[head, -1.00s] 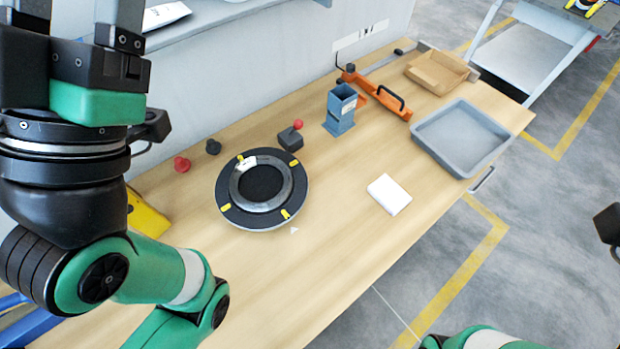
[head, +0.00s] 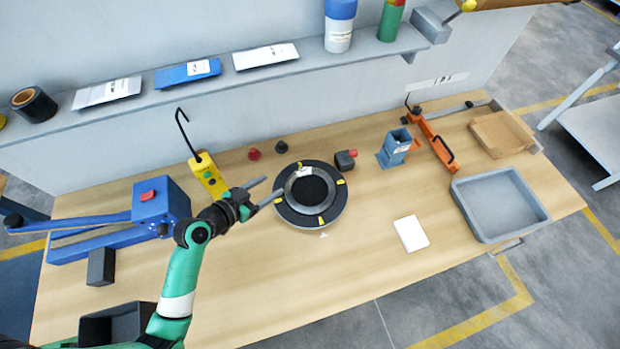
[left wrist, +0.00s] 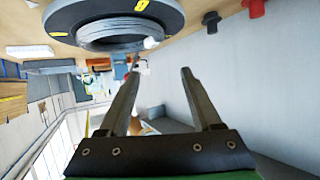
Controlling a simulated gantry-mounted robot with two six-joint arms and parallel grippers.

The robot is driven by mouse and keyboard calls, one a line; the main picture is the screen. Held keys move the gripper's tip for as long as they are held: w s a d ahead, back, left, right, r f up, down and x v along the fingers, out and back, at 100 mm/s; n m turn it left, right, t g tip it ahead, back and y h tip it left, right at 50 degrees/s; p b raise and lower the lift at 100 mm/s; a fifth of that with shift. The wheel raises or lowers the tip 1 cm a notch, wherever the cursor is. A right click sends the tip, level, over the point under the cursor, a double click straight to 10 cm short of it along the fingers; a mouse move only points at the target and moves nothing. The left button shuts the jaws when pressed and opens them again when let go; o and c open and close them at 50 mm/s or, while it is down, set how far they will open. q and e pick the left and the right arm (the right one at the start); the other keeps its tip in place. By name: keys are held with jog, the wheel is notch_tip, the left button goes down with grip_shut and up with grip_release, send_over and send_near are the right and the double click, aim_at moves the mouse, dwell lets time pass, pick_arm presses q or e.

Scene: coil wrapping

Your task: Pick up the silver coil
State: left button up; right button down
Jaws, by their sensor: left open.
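The silver coil (head: 290,190) is a ring lying on a round black turntable (head: 342,203) with yellow marks, in the middle of the bench. My left gripper (head: 272,189) is open and comes in from the left. Its fingers point toward the coil, with their tips around the turntable's left edge in the head view. In the left wrist view the coil (left wrist: 105,36) shows at the upper left, beyond the fingertips, and nothing is between the fingers. Whether a finger touches the turntable cannot be told. My right gripper is not in view.
A yellow hook-like tool (head: 209,175) and a blue machine (head: 160,203) stand left of the turntable. Red and black knobs (head: 254,154) lie behind it. A white block (head: 411,233), blue-grey holder (head: 394,149) and grey tray (head: 499,205) are to the right.

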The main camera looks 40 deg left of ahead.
aim_at(289, 180)
pick_arm(q)
jog(key=shift+n+g, duration=0.3)
jog(key=shift+n, duration=0.1)
jog(key=w+f, duration=0.1)
jog(key=w+f+b, duration=0.1)
jog(key=f, duration=0.1)
jog(key=w+f, duration=0.1)
jog(key=f, duration=0.1)
jog(key=shift+w+a, duration=0.25)
jog(key=shift+a, duration=0.05)
jog(key=b+x, duration=0.1)
jog(key=x, duration=0.4)
jog(key=shift+w+d+r, duration=0.1)
jog(key=shift+d, duration=0.05)
grip_shut()
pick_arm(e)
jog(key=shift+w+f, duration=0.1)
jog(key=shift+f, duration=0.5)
